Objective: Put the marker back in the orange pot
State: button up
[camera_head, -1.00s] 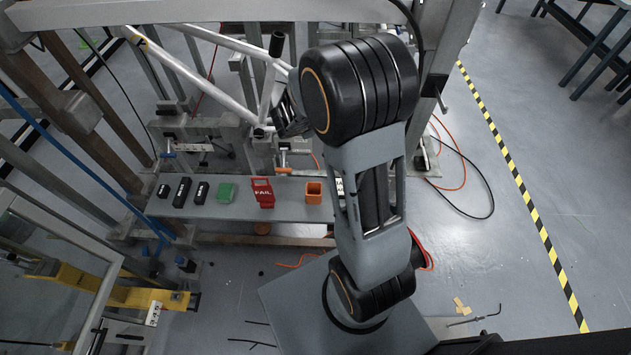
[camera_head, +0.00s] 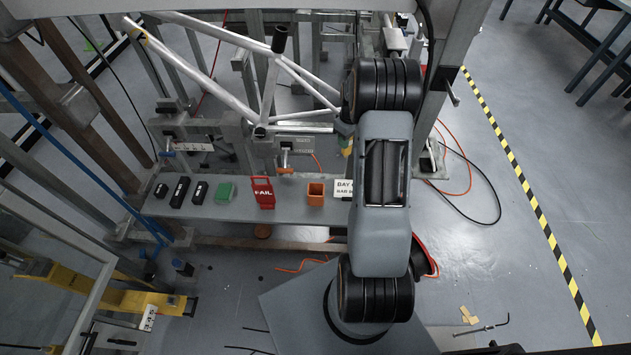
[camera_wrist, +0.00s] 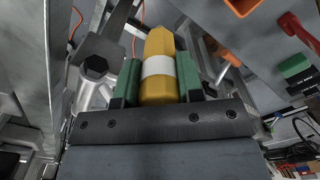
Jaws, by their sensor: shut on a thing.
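In the wrist view, my gripper (camera_wrist: 158,82) has green fingers shut on a thick yellow marker (camera_wrist: 158,92) with a white band. The marker lies lengthwise between the fingers, its tapered end pointing away from the wrist. In the head view, the orange pot (camera_head: 316,195) stands on the grey shelf, its square opening facing up. An orange rim at the top right of the wrist view looks like the pot (camera_wrist: 242,5), apart from the marker. In the head view, my arm mostly hides the gripper; a small yellow-green patch shows at the arm's left edge, above and right of the pot.
The grey shelf (camera_head: 236,207) also holds a red FAIL stand (camera_head: 263,194), a green block (camera_head: 225,194), several black blocks and a white sign (camera_head: 344,188) partly behind my arm. A silver tube frame (camera_head: 265,90) and its clamps stand behind the shelf.

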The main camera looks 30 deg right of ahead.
jog(key=s+a+f+b, duration=0.2)
jog(key=a+f+b, duration=0.1)
jog(key=a, duration=0.6)
jog(key=shift+s+a+f, duration=0.15)
jog(key=shift+s+f, duration=0.15)
jog(key=shift+f, duration=0.5)
jog(key=a+f+b, duration=0.1)
jog(key=f, duration=0.1)
jog(key=s+a+f+b, duration=0.1)
jog(key=a+f+b, duration=0.1)
jog(key=shift+a+f+b, duration=0.3)
grip_shut()
jog(key=shift+s+a+f+b, duration=0.1)
jog(key=shift+a+f+b, duration=0.05)
jog(key=shift+f+b, duration=0.85)
jog(key=shift+s+a+f+b, duration=0.15)
jog(key=shift+f+b, duration=0.5)
jog(key=shift+f, duration=0.6)
